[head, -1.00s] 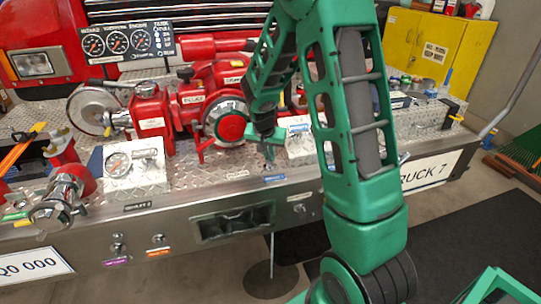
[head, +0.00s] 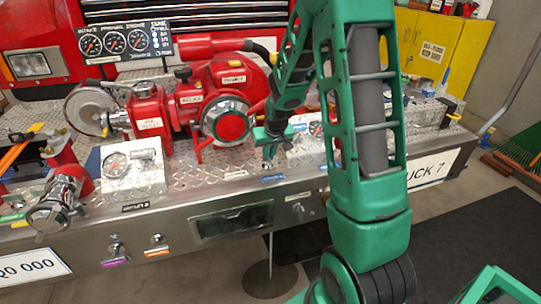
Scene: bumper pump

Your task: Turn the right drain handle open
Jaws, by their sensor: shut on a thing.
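My gripper (head: 269,154) is small in the head view, over the front part of the metal deck, right of the red pump. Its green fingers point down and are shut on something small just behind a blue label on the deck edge. I take this to be the right drain handle, but the fingers and wrist hide it, so its shape and angle cannot be made out. The wrist leans up and to the right from the fingers.
The red pump (head: 231,127) with its round cap stands close left of my gripper. A gauge panel (head: 146,172) sits further left. Pull knobs (head: 157,243) line the bumper front. A panel right of the fingers is partly hidden by my arm.

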